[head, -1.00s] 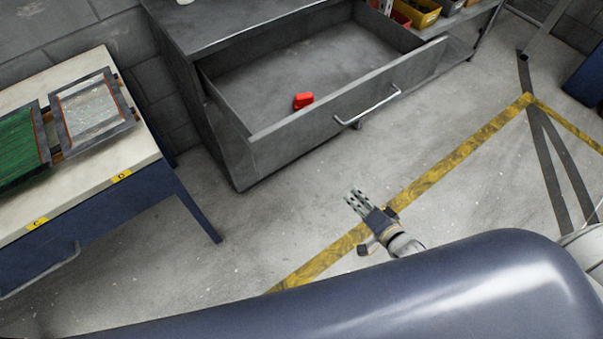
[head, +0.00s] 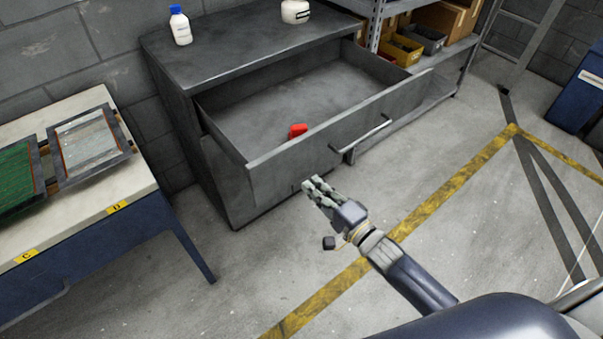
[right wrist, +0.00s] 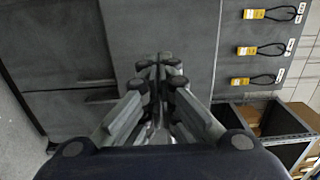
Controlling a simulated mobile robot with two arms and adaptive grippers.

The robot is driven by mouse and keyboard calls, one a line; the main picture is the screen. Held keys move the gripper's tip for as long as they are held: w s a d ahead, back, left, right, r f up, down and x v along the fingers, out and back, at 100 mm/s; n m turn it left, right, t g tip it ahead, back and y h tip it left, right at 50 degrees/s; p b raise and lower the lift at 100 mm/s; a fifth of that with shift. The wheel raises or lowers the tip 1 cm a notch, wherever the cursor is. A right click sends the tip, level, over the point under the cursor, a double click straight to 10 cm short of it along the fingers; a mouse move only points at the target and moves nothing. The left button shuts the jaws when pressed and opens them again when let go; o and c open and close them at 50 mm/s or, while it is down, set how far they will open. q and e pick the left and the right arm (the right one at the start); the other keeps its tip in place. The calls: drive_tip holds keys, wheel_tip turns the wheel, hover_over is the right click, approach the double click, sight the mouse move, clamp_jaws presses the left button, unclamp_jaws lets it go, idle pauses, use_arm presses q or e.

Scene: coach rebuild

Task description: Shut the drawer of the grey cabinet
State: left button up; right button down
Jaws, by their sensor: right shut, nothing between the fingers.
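The grey cabinet (head: 180,110) stands at the back. Its drawer (head: 300,155) is pulled well out toward me. The drawer front has a bar handle (head: 362,140) near its middle right. A small red object (head: 298,131) lies inside the drawer. My right gripper (head: 313,185) is shut and empty. In the head view it appears just in front of and below the drawer front; I cannot tell whether it touches. The right gripper's closed fingers (right wrist: 158,72) also show against a grey surface in the right wrist view. My left gripper is out of view.
A white bottle with a blue cap (head: 180,26) and a white jar (head: 295,11) stand on the cabinet top. A workbench (head: 120,205) is at left. Shelving with bins (head: 400,50) is at right. The floor before the cabinet is clear, with yellow tape.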

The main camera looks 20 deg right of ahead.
sight(294, 168)
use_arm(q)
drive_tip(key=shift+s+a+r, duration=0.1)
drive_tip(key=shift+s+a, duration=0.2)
use_arm(e)
drive_tip(key=shift+x, duration=2.8)
